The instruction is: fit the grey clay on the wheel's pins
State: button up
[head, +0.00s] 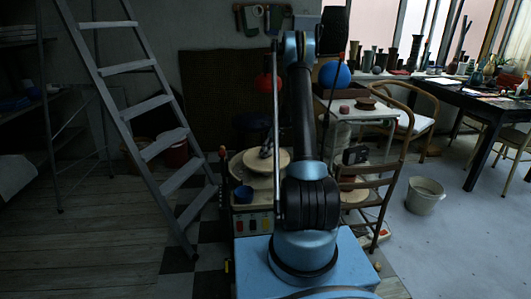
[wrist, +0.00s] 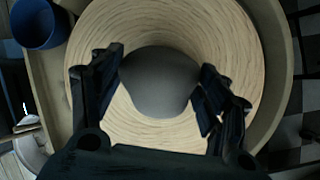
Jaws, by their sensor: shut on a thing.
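The grey clay (wrist: 158,82) is a smooth rounded lump between the fingers of my gripper (wrist: 160,92) in the wrist view. My gripper is shut on it, with one dark finger against each side. Behind the clay is the round pale wooden wheel (wrist: 225,40), with ring-like grain. In the head view the wheel (head: 282,161) is a pale disc behind my arm. No pins show; the clay and fingers cover the middle of the wheel. I cannot tell whether the clay touches the wheel.
A blue cup (wrist: 38,22) stands at the wheel basin's upper left in the wrist view. In the head view a stepladder (head: 150,105) stands left, a wooden chair (head: 385,165) right. A bucket (head: 425,195) stands on open floor farther right.

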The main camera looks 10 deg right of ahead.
jog(key=shift+f, duration=0.3)
dwell(0.4)
jog(key=o, duration=2)
